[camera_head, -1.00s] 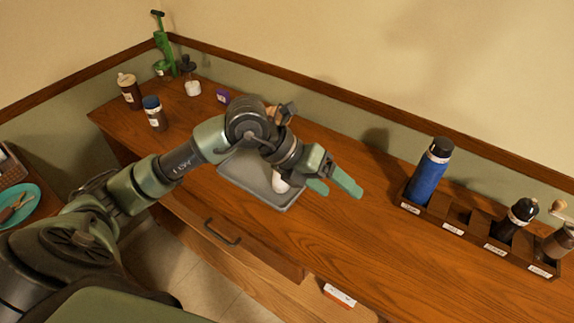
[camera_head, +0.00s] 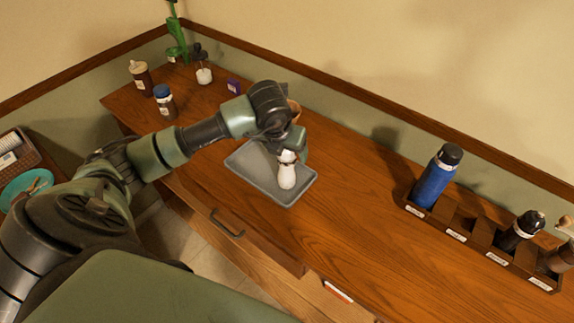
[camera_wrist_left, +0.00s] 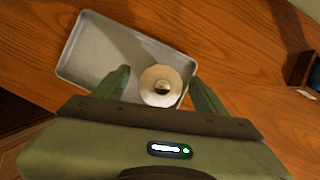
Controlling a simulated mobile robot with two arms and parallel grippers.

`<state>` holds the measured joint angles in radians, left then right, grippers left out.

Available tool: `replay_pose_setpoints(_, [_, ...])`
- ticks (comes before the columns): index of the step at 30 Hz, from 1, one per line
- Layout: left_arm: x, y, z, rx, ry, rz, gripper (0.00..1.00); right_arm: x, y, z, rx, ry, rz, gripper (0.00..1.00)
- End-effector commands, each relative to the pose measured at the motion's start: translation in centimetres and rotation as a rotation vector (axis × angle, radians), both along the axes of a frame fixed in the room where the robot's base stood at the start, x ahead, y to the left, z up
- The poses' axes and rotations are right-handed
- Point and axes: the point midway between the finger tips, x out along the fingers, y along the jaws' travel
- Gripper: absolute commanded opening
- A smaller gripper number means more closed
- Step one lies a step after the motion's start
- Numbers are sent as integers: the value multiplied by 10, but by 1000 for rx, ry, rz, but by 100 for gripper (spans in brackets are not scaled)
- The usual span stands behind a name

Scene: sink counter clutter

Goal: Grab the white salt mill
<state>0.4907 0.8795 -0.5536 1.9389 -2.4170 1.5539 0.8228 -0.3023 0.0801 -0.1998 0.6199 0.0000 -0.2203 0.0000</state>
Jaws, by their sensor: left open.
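The white salt mill (camera_head: 287,176) stands upright on the grey tray (camera_head: 248,180), towards the tray's right side. In the left wrist view the mill (camera_wrist_left: 161,86) shows from above as a pale round top with a dark centre. My left gripper (camera_head: 291,150) is open at the mill's upper part. In the left wrist view its two green fingers (camera_wrist_left: 160,90) lie on either side of the mill, with a gap on both sides. The tray (camera_wrist_left: 90,62) also shows there. My right gripper is not in view.
A rack (camera_head: 442,226) at the right holds a blue bottle (camera_head: 433,183) and a dark mill (camera_head: 515,233). Several bottles, including a blue-capped one (camera_head: 165,104), and a purple box (camera_head: 233,86) stand at the back left. The counter between tray and rack is clear.

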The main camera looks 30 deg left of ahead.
Motion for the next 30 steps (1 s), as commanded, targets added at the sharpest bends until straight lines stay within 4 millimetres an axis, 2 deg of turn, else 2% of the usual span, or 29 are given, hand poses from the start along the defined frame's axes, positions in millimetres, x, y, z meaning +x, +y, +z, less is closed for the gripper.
replay_pose_setpoints(8, [2, 0, -5, -1, -1, -2, 72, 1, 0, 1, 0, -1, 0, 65])
replay_pose_setpoints(11, [2, 0, -5, -1, -1, -2, 47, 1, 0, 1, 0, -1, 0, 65])
replay_pose_setpoints(16, [2, 0, -4, -1, -1, -2, 0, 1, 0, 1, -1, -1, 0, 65])
replay_pose_setpoints(30, [3, 0, 2, -1, -4, -1, 0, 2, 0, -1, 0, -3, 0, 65])
